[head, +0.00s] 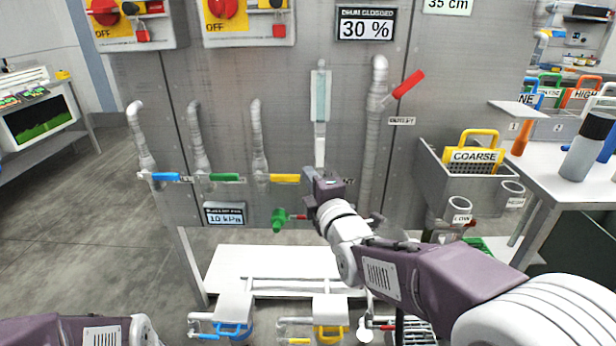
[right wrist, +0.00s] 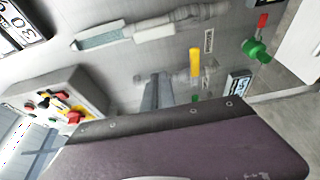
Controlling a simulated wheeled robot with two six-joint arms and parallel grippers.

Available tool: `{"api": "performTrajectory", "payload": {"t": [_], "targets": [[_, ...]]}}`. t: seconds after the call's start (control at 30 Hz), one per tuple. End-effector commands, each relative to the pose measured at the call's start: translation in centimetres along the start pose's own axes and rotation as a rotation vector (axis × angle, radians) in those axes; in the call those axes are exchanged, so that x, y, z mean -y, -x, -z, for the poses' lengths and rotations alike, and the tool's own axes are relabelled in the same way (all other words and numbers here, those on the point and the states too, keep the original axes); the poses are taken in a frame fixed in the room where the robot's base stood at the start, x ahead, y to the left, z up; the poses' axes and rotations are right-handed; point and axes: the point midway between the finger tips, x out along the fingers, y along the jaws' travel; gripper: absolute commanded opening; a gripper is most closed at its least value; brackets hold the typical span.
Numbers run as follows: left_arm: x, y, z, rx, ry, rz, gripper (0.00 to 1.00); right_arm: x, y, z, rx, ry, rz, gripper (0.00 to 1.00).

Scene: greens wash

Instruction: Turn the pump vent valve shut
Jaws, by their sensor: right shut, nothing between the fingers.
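A green valve body (head: 279,218) with a short red handle (head: 299,217) is at the lower edge of the grey panel, just left of my right gripper. The right wrist view shows the green body (right wrist: 256,50) and the red handle (right wrist: 262,22) at upper right. A label (head: 346,181), partly hidden by my gripper, ends in what looks like "NT"; I cannot tell which valve it names. My right gripper (head: 315,178) is shut and empty in front of the panel, beside the yellow handle (head: 285,178). Its fingers (right wrist: 156,92) show in the wrist view. My left gripper is out of view.
Blue (head: 165,176) and green (head: 225,177) handles sit on pipes to the left. A red outlet handle (head: 408,84) is tilted at upper right. A display (head: 225,213) reads 10 kPa. A grey bin (head: 435,185) and a white table (head: 575,165) stand at right.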

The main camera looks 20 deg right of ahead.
Motion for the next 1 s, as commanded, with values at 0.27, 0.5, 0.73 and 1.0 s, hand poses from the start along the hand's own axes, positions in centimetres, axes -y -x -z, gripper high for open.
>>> {"api": "performTrajectory", "payload": {"t": [0.27,0.5,0.73,1.0], "targets": [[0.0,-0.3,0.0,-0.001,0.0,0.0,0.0,0.1,-2.4,0.0,0.0,-0.001,0.004,0.0],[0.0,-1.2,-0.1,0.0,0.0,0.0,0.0,0.2,-7.7,0.0,-0.001,-0.001,0.004,0.0],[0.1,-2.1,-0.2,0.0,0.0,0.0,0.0,0.1,-9.4,-2.0,0.005,0.001,0.001,0.0],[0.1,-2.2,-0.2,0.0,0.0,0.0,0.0,-0.1,-8.7,-3.8,0.0,-0.001,0.003,0.0]]}}
